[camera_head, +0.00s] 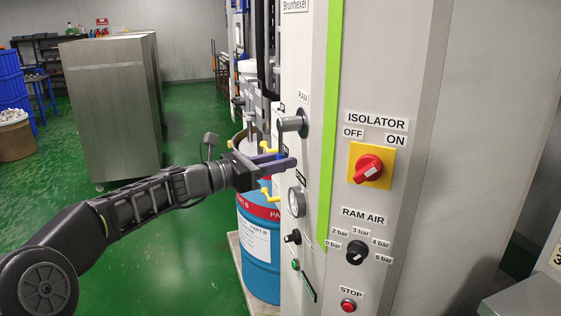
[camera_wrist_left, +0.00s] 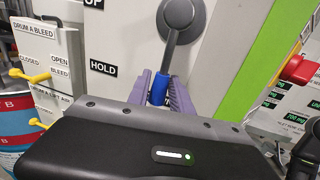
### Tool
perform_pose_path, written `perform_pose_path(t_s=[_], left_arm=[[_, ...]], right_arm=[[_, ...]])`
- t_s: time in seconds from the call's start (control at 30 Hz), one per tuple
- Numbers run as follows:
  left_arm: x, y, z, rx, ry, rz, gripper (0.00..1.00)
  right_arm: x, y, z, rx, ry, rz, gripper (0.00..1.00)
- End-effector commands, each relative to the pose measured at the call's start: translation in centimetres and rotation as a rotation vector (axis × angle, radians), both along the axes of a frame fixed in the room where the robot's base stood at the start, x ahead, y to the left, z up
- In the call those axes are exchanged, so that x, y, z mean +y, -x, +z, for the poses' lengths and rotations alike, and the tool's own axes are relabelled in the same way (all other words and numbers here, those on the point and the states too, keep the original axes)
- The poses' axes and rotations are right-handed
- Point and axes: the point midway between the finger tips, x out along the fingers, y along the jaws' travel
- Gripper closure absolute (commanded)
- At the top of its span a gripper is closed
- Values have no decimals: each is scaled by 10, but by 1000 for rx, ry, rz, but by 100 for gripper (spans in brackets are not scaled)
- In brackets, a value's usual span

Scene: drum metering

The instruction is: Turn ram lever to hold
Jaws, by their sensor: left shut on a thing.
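The ram lever is a grey bar on a round grey hub, with a blue grip (camera_wrist_left: 160,86) at its end. In the left wrist view it hangs down from the hub, leaning slightly left. A HOLD label (camera_wrist_left: 103,68) is to its left, and an UP label (camera_wrist_left: 93,3) is higher. My left gripper (camera_wrist_left: 160,92) is shut on the blue grip, its purple fingers on either side. In the head view my left gripper (camera_head: 280,161) is at the panel's left face, just below the lever hub (camera_head: 302,123). The grip is mostly hidden there. My right gripper is not in view.
The grey cabinet carries a red-and-yellow isolator switch (camera_head: 368,168), a ram air knob (camera_head: 356,252) and a red stop button (camera_head: 348,306). A gauge (camera_head: 296,201) is below the lever. Yellow bleed handles (camera_wrist_left: 38,77) and a blue drum (camera_head: 260,255) are close by.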

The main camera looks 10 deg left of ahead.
Motion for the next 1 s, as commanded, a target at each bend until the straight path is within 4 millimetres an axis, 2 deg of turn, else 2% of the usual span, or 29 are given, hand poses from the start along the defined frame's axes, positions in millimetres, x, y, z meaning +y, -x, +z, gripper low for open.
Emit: perform_pose_path(t_s=[0.73,1.0], left_arm=[[0,0,0,-1,-1,1,100],[2,-3,-2,-33,-20,0,100]], right_arm=[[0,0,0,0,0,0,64],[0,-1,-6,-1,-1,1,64]])
